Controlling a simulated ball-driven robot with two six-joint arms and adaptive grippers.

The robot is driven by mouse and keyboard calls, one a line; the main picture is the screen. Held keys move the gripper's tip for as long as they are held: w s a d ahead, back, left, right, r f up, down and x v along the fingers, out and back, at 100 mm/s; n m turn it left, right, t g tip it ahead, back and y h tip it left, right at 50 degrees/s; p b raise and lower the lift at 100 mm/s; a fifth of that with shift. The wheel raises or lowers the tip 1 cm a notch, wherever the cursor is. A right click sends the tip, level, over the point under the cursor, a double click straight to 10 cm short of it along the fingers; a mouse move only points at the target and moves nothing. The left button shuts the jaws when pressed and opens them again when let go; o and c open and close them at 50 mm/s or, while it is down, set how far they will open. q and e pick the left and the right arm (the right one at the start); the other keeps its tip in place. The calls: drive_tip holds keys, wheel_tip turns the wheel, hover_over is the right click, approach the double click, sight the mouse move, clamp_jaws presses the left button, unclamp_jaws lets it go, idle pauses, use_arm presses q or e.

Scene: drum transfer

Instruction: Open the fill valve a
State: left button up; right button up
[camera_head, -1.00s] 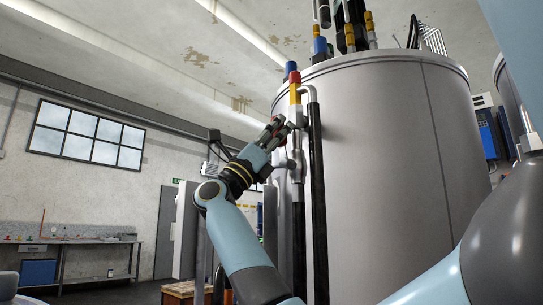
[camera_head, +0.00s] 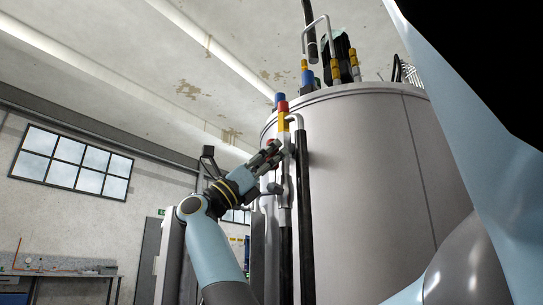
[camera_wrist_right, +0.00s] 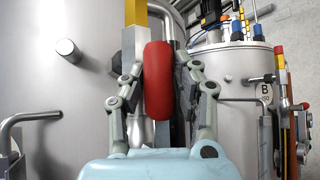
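A red valve handle (camera_wrist_right: 158,80) stands upright in the middle of the right wrist view, in front of a yellow and grey pipe (camera_wrist_right: 136,18). My right gripper (camera_wrist_right: 160,78) has one finger on each side of it. In the head view my right gripper (camera_head: 277,165) is beside the vertical pipe with red and yellow bands (camera_head: 283,120) on the big grey tank (camera_head: 365,190). The handle is not clear there. My left gripper is not in view.
In the right wrist view a second tank marked B (camera_wrist_right: 235,75) stands at the right, and a bent metal pipe (camera_wrist_right: 25,118) is at the left. A black vertical pipe (camera_head: 305,220) runs close to my right gripper. A workbench (camera_head: 55,272) is far left.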

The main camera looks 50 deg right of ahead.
drive_tip(key=o, duration=0.4)
drive_tip(key=v, duration=1.2)
